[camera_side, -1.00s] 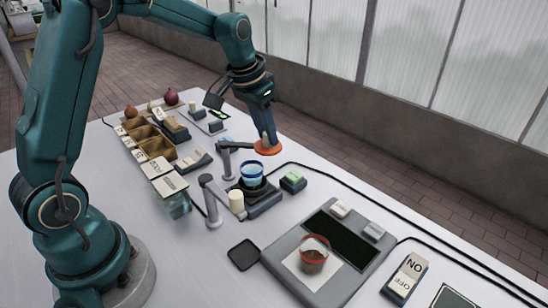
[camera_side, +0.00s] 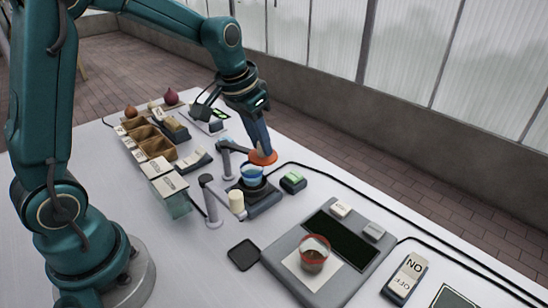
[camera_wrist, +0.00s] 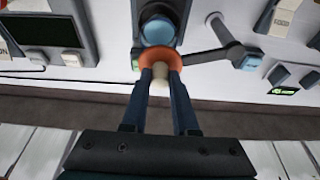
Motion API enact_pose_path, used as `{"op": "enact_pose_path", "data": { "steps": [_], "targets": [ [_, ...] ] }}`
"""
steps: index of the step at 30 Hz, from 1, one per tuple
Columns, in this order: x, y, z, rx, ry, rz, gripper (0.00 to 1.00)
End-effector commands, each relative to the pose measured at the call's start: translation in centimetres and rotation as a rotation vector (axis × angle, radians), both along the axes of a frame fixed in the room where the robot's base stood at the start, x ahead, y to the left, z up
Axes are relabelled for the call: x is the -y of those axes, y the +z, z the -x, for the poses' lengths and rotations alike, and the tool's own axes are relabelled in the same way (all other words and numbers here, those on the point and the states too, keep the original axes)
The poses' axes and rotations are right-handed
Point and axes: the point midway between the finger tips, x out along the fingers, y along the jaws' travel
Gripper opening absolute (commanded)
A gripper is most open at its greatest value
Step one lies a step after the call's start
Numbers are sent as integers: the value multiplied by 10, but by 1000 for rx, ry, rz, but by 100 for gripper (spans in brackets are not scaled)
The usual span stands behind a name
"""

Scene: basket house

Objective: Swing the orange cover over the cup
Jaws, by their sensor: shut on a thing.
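The orange cover (camera_side: 262,158) is a round disc on a swing arm from a grey post (camera_side: 227,162). My gripper (camera_wrist: 159,74) is shut on the pale knob (camera_wrist: 161,70) of the cover. The blue cup (camera_side: 252,174) stands on a dark base (camera_side: 265,197). In the side view the cover is just behind the cup's rim, close to it and partly overlapping it in the picture. In the wrist view the orange cover (camera_wrist: 172,58) lies at the near edge of the blue cup (camera_wrist: 158,32), whose top is largely uncovered.
A second grey post (camera_side: 211,200) with an arm and a cream cylinder (camera_side: 236,202) stands in front of the cup. A green-topped block (camera_side: 292,180) sits to its right. A scale (camera_side: 330,250) holds a red-rimmed cup (camera_side: 314,252). Wooden bins (camera_side: 150,140) are at the left.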

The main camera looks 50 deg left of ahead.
Motion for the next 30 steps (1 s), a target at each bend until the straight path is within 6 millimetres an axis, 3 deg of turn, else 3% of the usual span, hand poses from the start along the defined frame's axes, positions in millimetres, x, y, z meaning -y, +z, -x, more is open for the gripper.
{"op": "enact_pose_path", "data": {
  "steps": [13,30],
  "targets": [
    [3,0,4,-1,0,4,15],
    [7,0,32,0,-1,3,15]
  ]
}}
